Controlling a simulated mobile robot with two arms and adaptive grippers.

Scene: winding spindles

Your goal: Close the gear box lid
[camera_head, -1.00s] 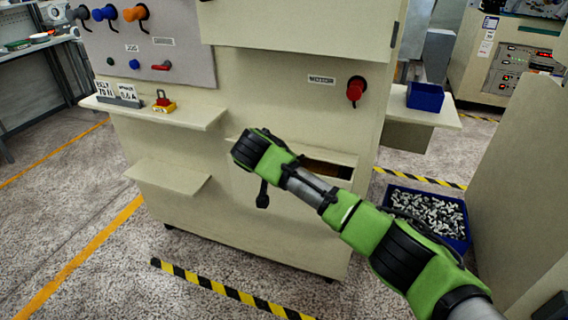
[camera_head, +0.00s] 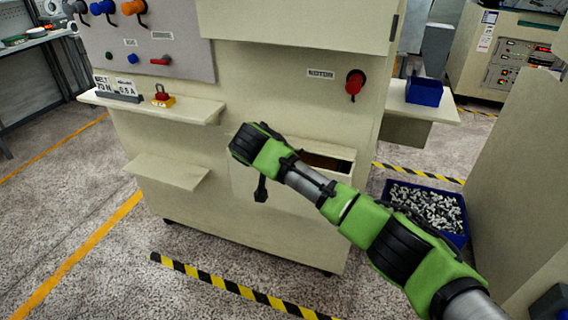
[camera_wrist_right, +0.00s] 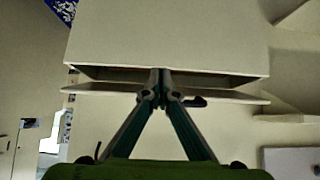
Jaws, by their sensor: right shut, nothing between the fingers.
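The gear box is a cream tilted-out panel (camera_head: 285,203) low on the front of the cream cabinet. Its top stands open, with a dark gap (camera_head: 326,162) showing at the right. My right arm comes in from the right and crosses the panel, hiding part of its top edge. My right gripper (camera_head: 262,189) points down in front of the panel. In the right wrist view, the fingertips (camera_wrist_right: 160,75) are together and empty, overlapping the dark gap beside the thin panel edge (camera_wrist_right: 105,91); I cannot tell whether they touch it. My left gripper is out of view.
A red knob (camera_head: 354,83) sits above the opening. Cream shelves (camera_head: 165,172) jut out at the left. A blue bin of metal parts (camera_head: 428,207) stands on the floor at the right. Striped tape (camera_head: 230,287) marks clear floor in front.

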